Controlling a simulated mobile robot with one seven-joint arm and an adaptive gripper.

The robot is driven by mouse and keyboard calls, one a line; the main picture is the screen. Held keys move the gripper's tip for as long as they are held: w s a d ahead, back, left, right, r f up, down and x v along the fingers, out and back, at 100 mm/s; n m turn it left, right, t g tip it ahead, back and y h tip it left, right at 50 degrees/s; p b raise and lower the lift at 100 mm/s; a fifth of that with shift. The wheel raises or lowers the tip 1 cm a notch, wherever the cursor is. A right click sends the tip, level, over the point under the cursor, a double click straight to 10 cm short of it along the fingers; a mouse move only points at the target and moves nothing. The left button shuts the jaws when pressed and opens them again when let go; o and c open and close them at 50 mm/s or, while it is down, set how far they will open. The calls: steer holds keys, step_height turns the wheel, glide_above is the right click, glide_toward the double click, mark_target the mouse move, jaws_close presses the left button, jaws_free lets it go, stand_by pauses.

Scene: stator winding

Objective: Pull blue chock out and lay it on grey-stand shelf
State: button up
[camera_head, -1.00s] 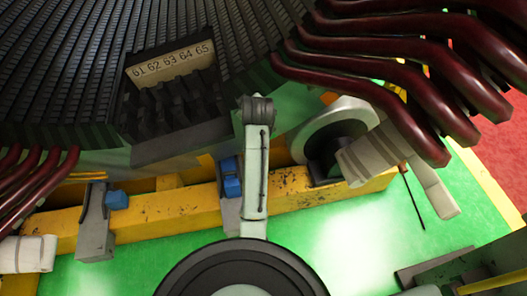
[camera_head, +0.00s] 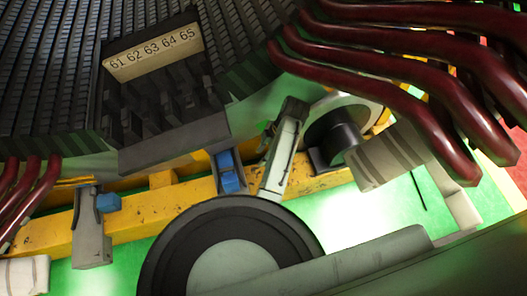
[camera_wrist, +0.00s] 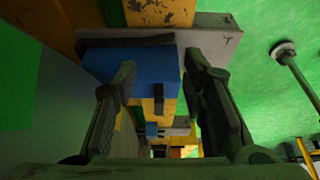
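In the wrist view my gripper (camera_wrist: 160,70) is open, its two dark fingers apart. A blue chock (camera_wrist: 150,62) lies just ahead of the fingertips. The left finger overlaps its face and the right fingertip is near its right edge; I cannot tell if they touch. The chock sits against a grey stand (camera_wrist: 215,42) on a yellow beam. The head view shows two blue chocks, one in the middle (camera_head: 228,172) and one at left (camera_head: 108,202), each at a grey stand (camera_head: 92,240).
The dark stator (camera_head: 165,145) with a plate numbered 61 to 65 (camera_head: 152,50) stands above the yellow beam (camera_head: 150,222). Thick dark red bars (camera_head: 400,95) curve in at upper right. More blue (camera_wrist: 152,130) shows farther off between the fingers. The floor is green.

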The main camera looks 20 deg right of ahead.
steer(key=p, duration=0.3)
glide_toward(227, 169)
steer(key=x, duration=0.4)
steer(key=shift+d+f, duration=0.25)
steer(key=shift+f, duration=0.25)
steer(key=shift+a+f, duration=0.25)
steer(key=shift+a, duration=0.5)
steer(key=x, duration=0.3)
steer(key=shift+f, duration=0.4)
steer(key=shift+a+f, duration=0.15)
steer(key=shift+f, duration=0.35)
steer(key=shift+c, duration=0.3)
jaws_close()
